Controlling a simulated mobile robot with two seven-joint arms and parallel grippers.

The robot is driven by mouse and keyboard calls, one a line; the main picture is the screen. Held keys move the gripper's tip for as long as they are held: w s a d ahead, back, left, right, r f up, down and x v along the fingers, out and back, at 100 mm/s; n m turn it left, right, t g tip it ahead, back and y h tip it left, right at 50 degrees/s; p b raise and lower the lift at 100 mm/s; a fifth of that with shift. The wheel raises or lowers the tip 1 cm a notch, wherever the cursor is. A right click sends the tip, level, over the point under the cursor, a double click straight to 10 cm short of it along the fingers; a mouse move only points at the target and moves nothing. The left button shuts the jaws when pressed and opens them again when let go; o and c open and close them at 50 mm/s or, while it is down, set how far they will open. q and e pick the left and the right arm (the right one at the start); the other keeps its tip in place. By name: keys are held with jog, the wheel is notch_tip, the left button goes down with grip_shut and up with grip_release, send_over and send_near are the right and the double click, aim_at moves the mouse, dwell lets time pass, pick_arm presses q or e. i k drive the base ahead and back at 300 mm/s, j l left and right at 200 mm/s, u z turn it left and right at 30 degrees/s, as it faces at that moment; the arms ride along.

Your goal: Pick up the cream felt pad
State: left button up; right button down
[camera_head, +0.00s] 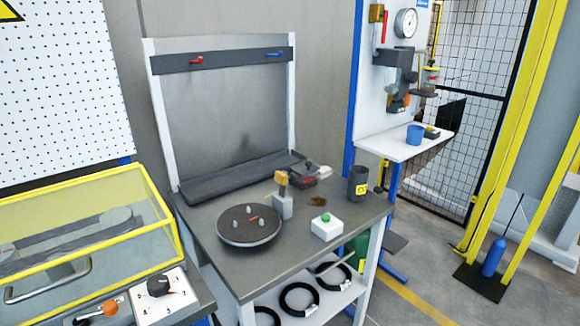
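No cream felt pad can be made out for certain. A small pale piece (320,172) lies at the right end of a dark device at the back of the grey workbench (205,212); it is too small to tell whether it is felt. A tan block (281,178) sits on top of a short grey post on the same bench. Neither of my grippers is in view.
The bench also holds a dark round turntable (240,238) with pegs, a white box with a green button (326,227) and a dark cup (358,183). Black coils (299,299) lie on the shelf below. A yellow-framed clear cover (85,190) stands at left.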

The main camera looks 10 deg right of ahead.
aim_at(324, 172)
jog(key=i+l+u, duration=0.2)
jog(key=l, duration=0.85)
jog(key=l+u, duration=0.25)
jog(key=l, duration=0.8)
